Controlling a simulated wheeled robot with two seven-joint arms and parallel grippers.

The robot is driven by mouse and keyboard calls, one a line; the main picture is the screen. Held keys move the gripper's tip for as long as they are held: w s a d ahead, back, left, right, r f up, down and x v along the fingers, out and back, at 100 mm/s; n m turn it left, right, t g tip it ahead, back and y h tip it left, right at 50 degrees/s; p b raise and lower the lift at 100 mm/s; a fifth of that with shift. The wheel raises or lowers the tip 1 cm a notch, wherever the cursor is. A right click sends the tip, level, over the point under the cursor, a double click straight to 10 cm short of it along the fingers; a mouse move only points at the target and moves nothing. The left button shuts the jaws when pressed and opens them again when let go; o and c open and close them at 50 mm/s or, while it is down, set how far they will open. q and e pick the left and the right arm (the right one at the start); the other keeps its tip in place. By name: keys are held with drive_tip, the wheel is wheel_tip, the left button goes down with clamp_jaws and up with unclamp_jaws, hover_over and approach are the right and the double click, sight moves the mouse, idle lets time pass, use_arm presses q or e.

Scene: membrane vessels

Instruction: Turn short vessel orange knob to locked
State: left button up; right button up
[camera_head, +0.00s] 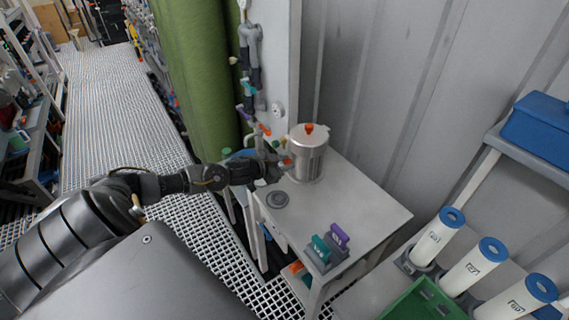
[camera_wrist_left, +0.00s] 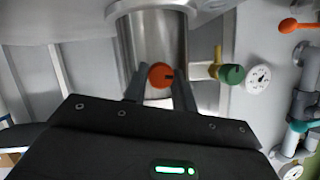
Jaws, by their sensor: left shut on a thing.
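The short metal vessel (camera_head: 309,158) stands on a small white table against the wall. Its body also shows in the left wrist view (camera_wrist_left: 152,40). An orange knob (camera_wrist_left: 160,75) sits low on its front, between the fingers of my left gripper (camera_wrist_left: 160,88). In the head view my left gripper (camera_head: 280,166) reaches the vessel's left side, and the orange knob there is mostly hidden by the fingers. The left fingers are shut on the orange knob. Another orange part (camera_head: 309,128) tops the vessel's lid. My right gripper is not in view.
A green-handled valve (camera_wrist_left: 233,74) and a gauge (camera_wrist_left: 258,79) are beside the knob. The white table (camera_head: 365,211) holds a grey disc (camera_head: 278,199) and teal and purple clips (camera_head: 338,236). White cylinders with blue caps (camera_head: 437,238) and a green crate (camera_head: 421,302) stand at right.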

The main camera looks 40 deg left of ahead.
use_arm(q)
drive_tip(key=shift+d+f+m+t+y+b, duration=0.1)
drive_tip(key=shift+m+t+y+b, duration=0.1)
drive_tip(key=shift+m+y+b, duration=0.3)
drive_tip(key=shift+d+f+m+t+y+b, duration=0.1)
drive_tip(key=shift+m+t+y+b, duration=0.1)
drive_tip(key=shift+m, duration=0.5)
drive_tip(key=m+b, duration=0.1)
drive_tip(key=m+t+y+b, duration=0.1)
drive_tip(key=m+b, duration=0.1)
drive_tip(key=shift+f+y, duration=0.2)
drive_tip(key=shift+y, duration=0.1)
drive_tip(key=m+t+b, duration=0.2)
drive_tip(key=m+b, duration=0.1)
drive_tip(key=shift+d+f+m+y, duration=0.1)
drive_tip(key=shift+f+m+y, duration=0.05)
drive_tip(key=shift+m+y, duration=0.25)
drive_tip(key=m+t+b, duration=0.1)
drive_tip(key=m+b, duration=0.2)
drive_tip(key=m, duration=0.1)
drive_tip(key=shift+t, duration=0.3)
drive_tip(key=shift+s, duration=0.1)
drive_tip(key=o, duration=1)
